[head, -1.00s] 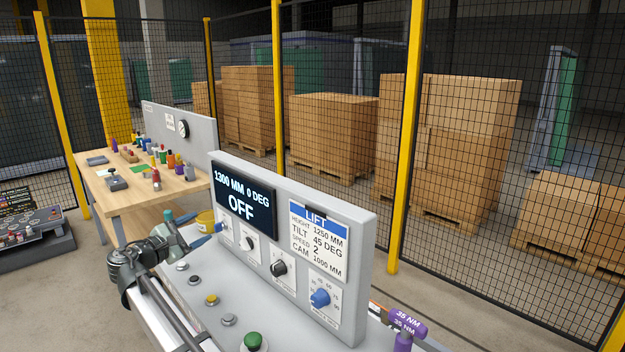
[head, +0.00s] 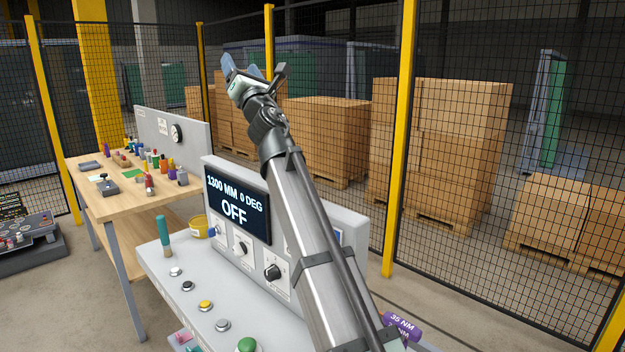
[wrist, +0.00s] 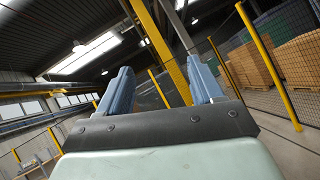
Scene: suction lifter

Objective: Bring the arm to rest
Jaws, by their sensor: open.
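My gripper (head: 243,70) is raised in the air above the control panel, with its blue fingers pointing up and to the left in the head view. In the wrist view my gripper (wrist: 160,92) shows two blue fingers wide apart with nothing between them. My arm crosses in front of the control panel (head: 190,300) and hides the lift card and the right-hand dials. The panel's display (head: 238,208) reads 1300 MM, 0 DEG, OFF.
A teal-handled tool (head: 164,230) stands upright on the panel's left, near a yellow tub (head: 202,226). A purple 35 NM tool (head: 402,326) is at lower right. A wooden bench (head: 115,195) with small items stands left. Mesh fencing (head: 455,180) runs behind, with stacked cartons beyond.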

